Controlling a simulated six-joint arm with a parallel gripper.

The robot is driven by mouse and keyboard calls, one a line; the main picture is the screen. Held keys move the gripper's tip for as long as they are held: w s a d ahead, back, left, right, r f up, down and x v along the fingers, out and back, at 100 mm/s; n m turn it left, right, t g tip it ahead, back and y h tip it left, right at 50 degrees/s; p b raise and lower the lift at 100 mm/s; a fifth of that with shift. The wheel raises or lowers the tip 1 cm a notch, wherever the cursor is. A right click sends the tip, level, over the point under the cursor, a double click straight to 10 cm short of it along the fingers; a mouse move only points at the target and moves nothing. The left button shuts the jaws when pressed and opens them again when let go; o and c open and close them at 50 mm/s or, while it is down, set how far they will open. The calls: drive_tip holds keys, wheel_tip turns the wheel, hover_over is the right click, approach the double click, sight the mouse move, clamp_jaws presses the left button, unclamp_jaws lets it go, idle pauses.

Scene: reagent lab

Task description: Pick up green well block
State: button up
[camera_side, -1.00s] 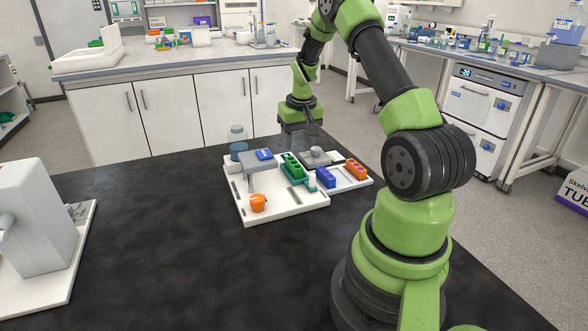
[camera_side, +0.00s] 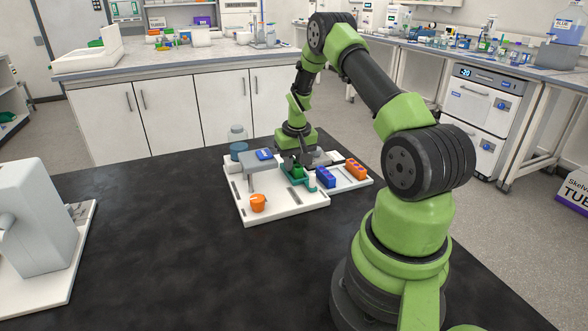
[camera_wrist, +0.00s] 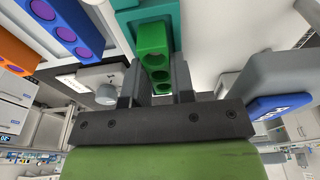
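The green well block (camera_side: 297,171) sits in a teal holder (camera_side: 297,182) on the white board, mostly hidden by my gripper in the side view. In the wrist view, the bright green block (camera_wrist: 153,42) shows its round wells, with the teal holder (camera_wrist: 128,22) beside it. My gripper (camera_side: 296,163) points down over the block. In the wrist view, the fingers of my gripper (camera_wrist: 158,78) stand on either side of the block's near end, apart from each other. They look open; contact with its sides is not clear.
A blue block (camera_side: 325,178) and an orange block (camera_side: 356,169) with purple wells stand close on the right. A grey stand (camera_side: 262,163) with a blue-topped piece is close on the left. The black table in front is clear.

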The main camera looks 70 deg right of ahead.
clamp_jaws()
drive_tip(key=shift+r, duration=0.1)
